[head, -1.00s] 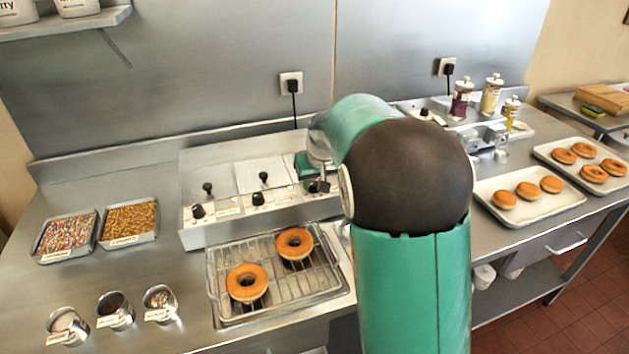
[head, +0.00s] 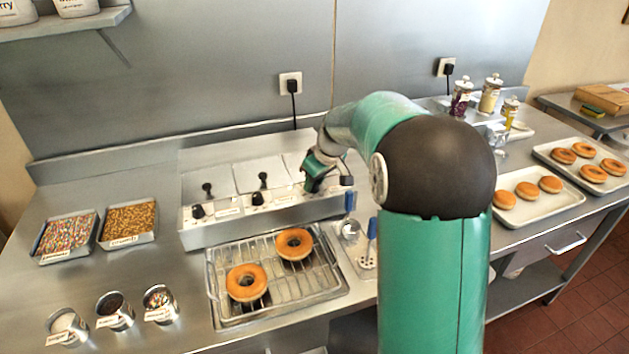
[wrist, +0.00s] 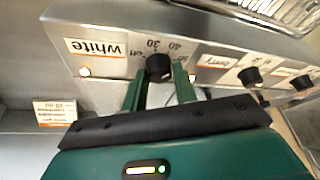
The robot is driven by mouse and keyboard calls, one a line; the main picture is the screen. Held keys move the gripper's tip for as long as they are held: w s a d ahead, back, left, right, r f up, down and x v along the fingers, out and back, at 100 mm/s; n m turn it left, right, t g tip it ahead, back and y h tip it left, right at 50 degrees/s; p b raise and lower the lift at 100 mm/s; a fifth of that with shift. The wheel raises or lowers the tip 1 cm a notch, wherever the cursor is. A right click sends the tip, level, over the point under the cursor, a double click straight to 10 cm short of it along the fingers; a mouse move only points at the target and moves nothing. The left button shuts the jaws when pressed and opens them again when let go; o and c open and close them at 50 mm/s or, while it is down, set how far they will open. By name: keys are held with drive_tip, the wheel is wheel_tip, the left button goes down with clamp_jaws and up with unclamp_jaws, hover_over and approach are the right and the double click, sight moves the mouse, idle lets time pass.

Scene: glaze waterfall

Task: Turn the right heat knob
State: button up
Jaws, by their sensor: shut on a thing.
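The warmer unit (head: 265,212) stands at the back of the counter with black heat knobs along its front panel. The right heat knob (wrist: 158,64) is black, beside a dial marked with numbers and a label reading "white" (wrist: 93,50), upside down in the wrist view. My gripper (wrist: 158,82) has its two green fingers on either side of this knob, shut on it.
A wire rack (head: 331,285) with two donuts lies just in front of the unit. Blue-handled tools (head: 371,236) stand to its right. Topping trays (head: 104,242) and small cups are at left. Donut trays (head: 517,216) and jars are at right.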

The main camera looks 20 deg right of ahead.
drive_tip(key=shift+w+d+n+g+y, duration=0.1)
drive_tip(key=shift+n+g+y, duration=0.4)
drive_tip(key=shift+n, duration=1.3)
drive_tip(key=o, duration=1)
drive_tip(key=shift+c, duration=0.2)
drive_tip(key=shift+r, duration=0.1)
drive_tip(key=v, duration=1.3)
drive_tip(key=shift+d+r, duration=0.2)
drive_tip(key=shift+r, duration=0.05)
